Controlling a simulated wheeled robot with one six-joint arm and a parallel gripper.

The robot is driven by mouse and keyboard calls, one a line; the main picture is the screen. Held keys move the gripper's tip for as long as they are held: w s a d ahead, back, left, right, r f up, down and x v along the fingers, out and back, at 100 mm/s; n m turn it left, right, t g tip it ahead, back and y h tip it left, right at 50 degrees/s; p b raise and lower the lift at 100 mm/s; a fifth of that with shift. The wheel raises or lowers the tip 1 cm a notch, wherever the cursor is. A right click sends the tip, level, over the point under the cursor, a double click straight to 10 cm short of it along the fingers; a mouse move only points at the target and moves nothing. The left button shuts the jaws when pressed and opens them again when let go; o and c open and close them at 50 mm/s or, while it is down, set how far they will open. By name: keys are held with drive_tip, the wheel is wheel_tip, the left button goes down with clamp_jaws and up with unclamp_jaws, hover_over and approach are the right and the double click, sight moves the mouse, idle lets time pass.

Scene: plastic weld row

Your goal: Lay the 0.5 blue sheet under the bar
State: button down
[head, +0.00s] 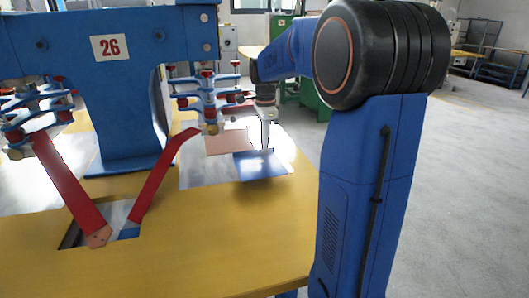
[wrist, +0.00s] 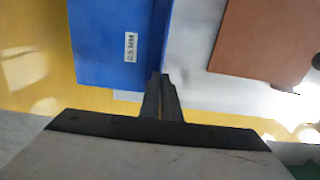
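The blue sheet (head: 262,167) is at the right of the yellow table in the head view. Its "0.5 MM" label shows in the wrist view, where the sheet (wrist: 105,60) fills the upper left. My gripper (head: 265,150) points down at it. In the wrist view my gripper's fingers (wrist: 160,78) are close together at a thin upright lip on the sheet's right side and appear shut on it. A dark shadow on the table in front suggests the sheet is raised. A blue press with clamp heads (head: 208,105) stands left; which part is the bar is unclear.
A copper-brown sheet (head: 228,142) lies on a pale metal sheet (head: 205,175) beside the blue one. Red straps (head: 70,185) run down to a recess in the yellow table (head: 200,240). The press column (head: 130,125) stands between the clamp heads. The table front is clear.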

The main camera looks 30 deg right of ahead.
drive_tip(key=shift+f, duration=1.45)
drive_tip(key=shift+f, duration=0.1)
drive_tip(key=c, duration=2)
unclamp_jaws()
wheel_tip(320, 180, up, 12)
drive_tip(key=shift+s, duration=0.1)
